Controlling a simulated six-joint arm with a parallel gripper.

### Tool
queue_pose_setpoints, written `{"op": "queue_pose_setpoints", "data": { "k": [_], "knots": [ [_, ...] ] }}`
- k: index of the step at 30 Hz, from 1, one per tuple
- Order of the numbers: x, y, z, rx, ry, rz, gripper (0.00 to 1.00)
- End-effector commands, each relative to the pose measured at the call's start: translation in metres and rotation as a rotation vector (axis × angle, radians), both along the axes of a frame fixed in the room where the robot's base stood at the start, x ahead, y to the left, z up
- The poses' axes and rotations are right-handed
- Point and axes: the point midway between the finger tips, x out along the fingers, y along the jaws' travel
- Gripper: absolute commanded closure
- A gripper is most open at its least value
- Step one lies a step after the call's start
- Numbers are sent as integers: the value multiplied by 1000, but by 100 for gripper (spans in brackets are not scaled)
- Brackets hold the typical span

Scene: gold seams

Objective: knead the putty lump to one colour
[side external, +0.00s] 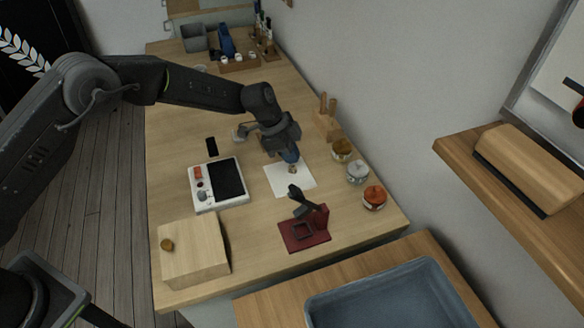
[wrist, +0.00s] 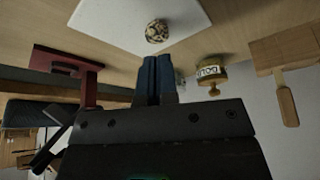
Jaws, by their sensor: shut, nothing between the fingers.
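The putty lump (wrist: 157,30) is a small rounded ball, mottled in dark and pale tan. It sits on a white sheet (wrist: 195,12) on the bench. In the side view the lump (side external: 293,169) is small and partly hidden beneath my gripper, over the white sheet (side external: 289,182). My gripper (side external: 291,157) points down just above the lump. In the wrist view its blue fingers (wrist: 157,62) are together with nothing between them. A narrow gap shows between the fingertips and the lump there; I cannot tell how far apart they are in depth.
Three lidded jars, gold (side external: 342,149), grey (side external: 357,171) and orange (side external: 374,197), stand right of the sheet. A dark red stand (side external: 305,233) is in front. A white tray with a black panel (side external: 227,178) lies left. A wooden block (side external: 193,252) is at the front left.

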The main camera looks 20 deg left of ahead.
Motion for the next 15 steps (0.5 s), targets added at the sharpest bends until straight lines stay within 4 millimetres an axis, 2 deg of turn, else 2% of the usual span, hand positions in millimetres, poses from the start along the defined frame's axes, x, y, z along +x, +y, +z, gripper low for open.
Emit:
{"op": "queue_pose_setpoints", "data": {
  "k": [15],
  "knots": [
    [0, 0, -4, 0, 1, 0, 100]
  ]
}}
